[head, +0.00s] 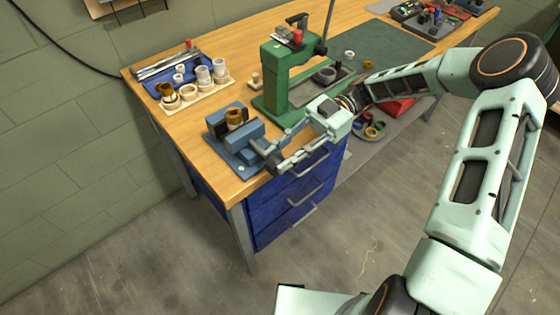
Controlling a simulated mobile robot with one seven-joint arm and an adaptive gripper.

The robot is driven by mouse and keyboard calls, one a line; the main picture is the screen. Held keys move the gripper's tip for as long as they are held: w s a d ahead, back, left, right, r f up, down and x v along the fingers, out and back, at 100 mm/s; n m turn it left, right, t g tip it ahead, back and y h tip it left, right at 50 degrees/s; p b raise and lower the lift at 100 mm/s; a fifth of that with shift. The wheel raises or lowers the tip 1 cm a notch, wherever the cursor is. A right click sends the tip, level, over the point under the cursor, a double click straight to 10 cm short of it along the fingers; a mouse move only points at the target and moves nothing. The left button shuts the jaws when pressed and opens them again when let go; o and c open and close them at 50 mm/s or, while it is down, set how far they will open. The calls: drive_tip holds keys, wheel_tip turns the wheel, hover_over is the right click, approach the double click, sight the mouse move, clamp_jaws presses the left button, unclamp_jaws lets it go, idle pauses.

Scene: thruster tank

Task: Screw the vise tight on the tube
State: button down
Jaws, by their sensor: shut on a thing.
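A blue vise (222,139) sits at the front left corner of the wooden workbench, its screw end facing the bench's front edge. A short amber-brown tube (235,115) stands upright between its jaws. I cannot tell how firmly the jaws touch it. My gripper (275,164) reaches in from the right, at the screw end of the vise. It is shut on the vise handle, which is mostly hidden by the fingers.
A green press (284,80) stands just behind my gripper. A wooden rack (186,98) with several cups and tubes lies behind the vise. Blue drawers (283,212) are under the bench (200,150). A green mat (385,47) and tool trays lie further right.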

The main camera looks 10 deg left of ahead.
drive_tip(key=shift+s+d+f+g+y+b, duration=0.2)
drive_tip(key=shift+f+g+y+b, duration=0.3)
drive_tip(key=shift+g+b, duration=0.5)
drive_tip(key=shift+r, duration=0.15)
drive_tip(key=c, duration=1.8)
unclamp_jaws()
drive_tip(key=shift+d+r, duration=0.1)
drive_tip(key=shift+o, duration=0.2)
drive_tip(key=shift+w, duration=0.1)
drive_tip(key=v, duration=1.1)
drive_tip(key=shift+w+d, duration=0.3)
